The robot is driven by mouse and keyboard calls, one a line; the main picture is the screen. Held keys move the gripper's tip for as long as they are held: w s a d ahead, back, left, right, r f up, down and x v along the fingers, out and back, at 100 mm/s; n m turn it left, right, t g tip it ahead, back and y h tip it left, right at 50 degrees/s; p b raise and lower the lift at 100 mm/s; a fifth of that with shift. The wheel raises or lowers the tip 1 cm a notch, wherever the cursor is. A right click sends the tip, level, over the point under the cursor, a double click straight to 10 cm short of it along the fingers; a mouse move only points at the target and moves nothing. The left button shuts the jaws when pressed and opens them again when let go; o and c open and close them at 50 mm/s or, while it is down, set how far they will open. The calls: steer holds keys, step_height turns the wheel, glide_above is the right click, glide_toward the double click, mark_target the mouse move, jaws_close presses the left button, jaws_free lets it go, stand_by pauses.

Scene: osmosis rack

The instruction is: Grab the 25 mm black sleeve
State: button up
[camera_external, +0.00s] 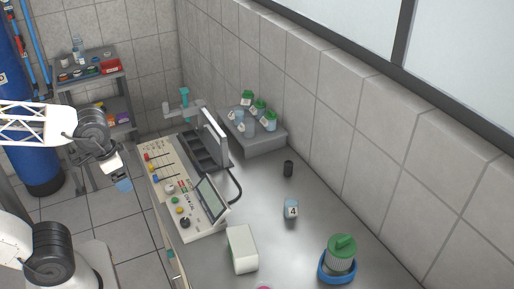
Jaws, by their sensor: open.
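A small black cylinder (288,169), which looks like the black sleeve, stands upright on the grey metal counter, right of the monitor and toward the tiled wall. Its size cannot be read. My gripper (124,185) is at the left, beyond the counter's left edge and well apart from the cylinder. It is small in the view and nothing shows in it; it is open.
A control panel (170,190) with a tilted screen (211,198) and an upright monitor (215,138) lies between. Behind is a raised tray (265,143) with green-lidded jars.

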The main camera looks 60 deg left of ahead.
steer(key=c, duration=0.4)
steer(key=shift+o, duration=0.2)
steer(key=shift+w, duration=0.1)
steer(key=m+t+y, duration=0.1)
steer(key=m+y, duration=0.9)
steer(key=m, duration=0.7)
glide_above(289, 166)
steer(key=s+a, duration=0.1)
steer(key=s, duration=1.4)
step_height(289, 166, down, 10)
steer(key=f, duration=0.1)
steer(key=w+d+f+m+t, duration=0.1)
steer(key=w+f+m, duration=0.1)
steer(key=w+f, duration=0.1)
steer(key=w+d+f+m+t+y, duration=0.1)
steer(key=w+f+m, duration=0.1)
steer(key=w, duration=0.3)
steer(key=w+d+f+m+t, duration=0.1)
steer(key=w+d+f+m, duration=0.1)
steer(key=w+f+m, duration=0.1)
steer(key=shift+w+d+f+y, duration=0.1)
steer(key=shift+w+f+y, duration=0.3)
steer(key=shift+w+f, duration=0.5)
steer(key=shift+w+r, duration=0.1)
